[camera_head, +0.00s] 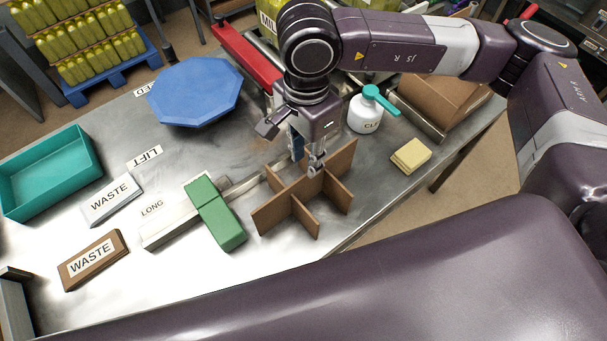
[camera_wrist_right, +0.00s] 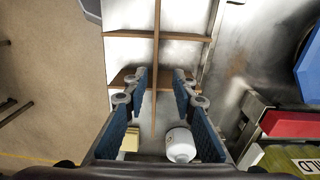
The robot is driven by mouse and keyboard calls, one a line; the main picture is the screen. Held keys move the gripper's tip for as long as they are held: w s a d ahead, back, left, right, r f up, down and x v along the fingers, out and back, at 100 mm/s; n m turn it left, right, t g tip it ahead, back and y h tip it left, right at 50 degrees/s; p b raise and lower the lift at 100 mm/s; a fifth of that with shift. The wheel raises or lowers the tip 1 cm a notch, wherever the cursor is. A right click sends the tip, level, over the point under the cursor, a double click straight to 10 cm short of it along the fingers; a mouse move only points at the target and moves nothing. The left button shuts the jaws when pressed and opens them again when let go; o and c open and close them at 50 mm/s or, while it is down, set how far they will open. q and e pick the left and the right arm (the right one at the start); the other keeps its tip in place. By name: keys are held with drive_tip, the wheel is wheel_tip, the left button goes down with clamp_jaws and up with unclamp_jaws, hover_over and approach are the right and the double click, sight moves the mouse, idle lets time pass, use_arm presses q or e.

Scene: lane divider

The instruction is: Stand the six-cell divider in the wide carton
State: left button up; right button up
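The divider (camera_head: 278,212), made of crossed brown cardboard panels, stands upright on the metal table. My right gripper (camera_head: 307,160) is above it, fingers pointing down. In the right wrist view the gripper (camera_wrist_right: 160,82) is open, its blue-padded fingers on either side of the divider's long panel (camera_wrist_right: 156,45), with gaps visible. A brown open carton (camera_head: 437,92) stands at the back right, partly hidden by my right arm; I cannot tell whether it is the wide one. My left gripper is not in view.
A white bottle (camera_head: 364,116) with a teal top and a yellow sponge-like block (camera_head: 411,155) stand right of the divider. Green blocks (camera_head: 217,214) on a metal bar lie left. A blue octagonal piece (camera_head: 195,92), teal tray (camera_head: 92,170) and red bar (camera_head: 245,55) lie farther off.

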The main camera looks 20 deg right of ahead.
sight(308, 188)
drive_tip(key=f+p, duration=0.1)
drive_tip(key=f, duration=0.1)
drive_tip(key=f+p, duration=0.2)
drive_tip(key=f, duration=0.1)
drive_tip(key=shift+s+d+f, duration=0.2)
drive_tip(key=shift+s+f, duration=0.1)
drive_tip(key=shift+f, duration=0.05)
drive_tip(key=shift+s+f, duration=0.1)
drive_tip(key=shift+f, duration=0.2)
drive_tip(key=c, duration=0.6)
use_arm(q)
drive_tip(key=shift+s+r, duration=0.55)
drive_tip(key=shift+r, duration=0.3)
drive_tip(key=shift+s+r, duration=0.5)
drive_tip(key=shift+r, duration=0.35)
use_arm(e)
clamp_jaws()
